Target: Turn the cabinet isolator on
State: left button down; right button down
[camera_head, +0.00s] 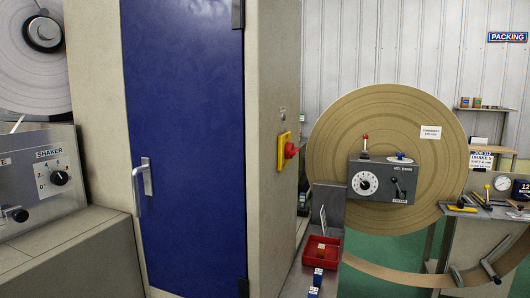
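The cabinet isolator (285,151) is a red rotary handle on a yellow plate. It is mounted on the right side wall of a tall beige cabinet (272,80), seen at a steep angle. The red handle juts out to the right; I cannot tell which position it is turned to. The cabinet has a blue front door (185,120), shut, with a silver lever handle (143,187) at its left edge. Neither of my grippers shows in this view.
A large brown disc (430,165) with a grey control box (383,180) stands right of the cabinet. A red tray (320,252) sits on a low surface below the isolator. A panel labelled SHAKER (40,175) is at the left. Shelves with tools (488,205) are far right.

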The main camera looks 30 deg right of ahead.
aim_at(290, 151)
jog(key=l+u, duration=0.9)
jog(key=i+l, duration=0.05)
jog(key=l, duration=0.05)
